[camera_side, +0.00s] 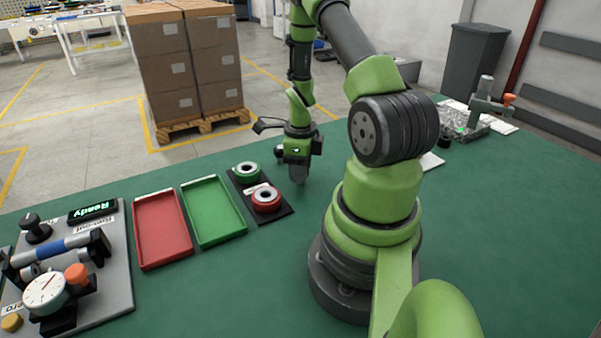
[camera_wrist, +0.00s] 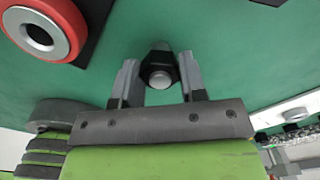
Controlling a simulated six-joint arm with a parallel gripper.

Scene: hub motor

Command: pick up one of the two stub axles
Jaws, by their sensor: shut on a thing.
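My gripper (camera_side: 298,178) points straight down, low over the green table, just right of the black pad with the ringed hubs. In the wrist view, my gripper (camera_wrist: 160,76) has its two grey fingers on either side of a stub axle (camera_wrist: 160,72), which shows a dark body and a round silver end. The fingers are shut on it. In the side view the axle is hidden or too small to make out at the fingertips. I cannot clearly make out a second stub axle in either view.
A green-ringed hub (camera_side: 246,171) and a red-ringed hub (camera_side: 266,198) sit on the black pad (camera_side: 279,211). Left are a green tray (camera_side: 214,212), a red tray (camera_side: 161,230) and a gauge stand (camera_side: 120,270). A fixture with an orange knob (camera_side: 508,99) stands back right.

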